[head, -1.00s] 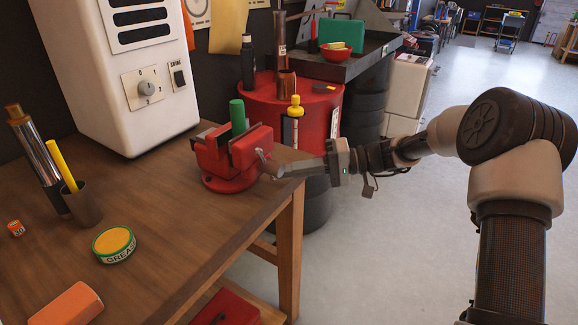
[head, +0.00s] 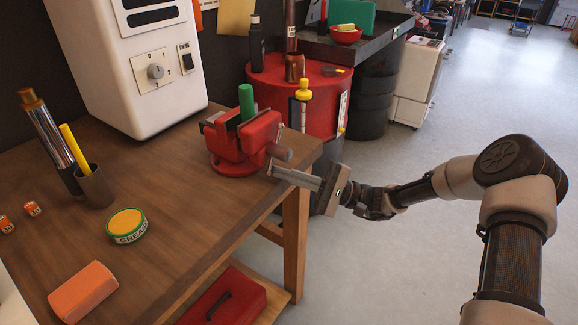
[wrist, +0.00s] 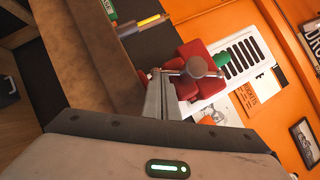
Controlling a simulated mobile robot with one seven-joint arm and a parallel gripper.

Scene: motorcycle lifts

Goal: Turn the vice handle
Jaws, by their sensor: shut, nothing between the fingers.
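The red vice (head: 238,150) stands on the bench corner with a green cylinder (head: 246,102) upright in its jaws. Its round spindle end (head: 279,152) faces the right, towards my arm. In the wrist view, the thin grey handle bar (wrist: 180,72) crosses the round spindle end (wrist: 197,67). My gripper (head: 271,168) is shut and empty, its fingertips just below the spindle end in the head view. In the wrist view, my fingertips (wrist: 160,76) overlap the left end of the bar. I cannot tell if they touch it.
The wooden bench (head: 180,185) carries a grease tin (head: 127,225), an orange block (head: 83,291) and a cup with a yellow stick (head: 94,185). A white machine (head: 130,75) stands behind. A red drum (head: 325,100) is beyond the vice. Open floor lies right.

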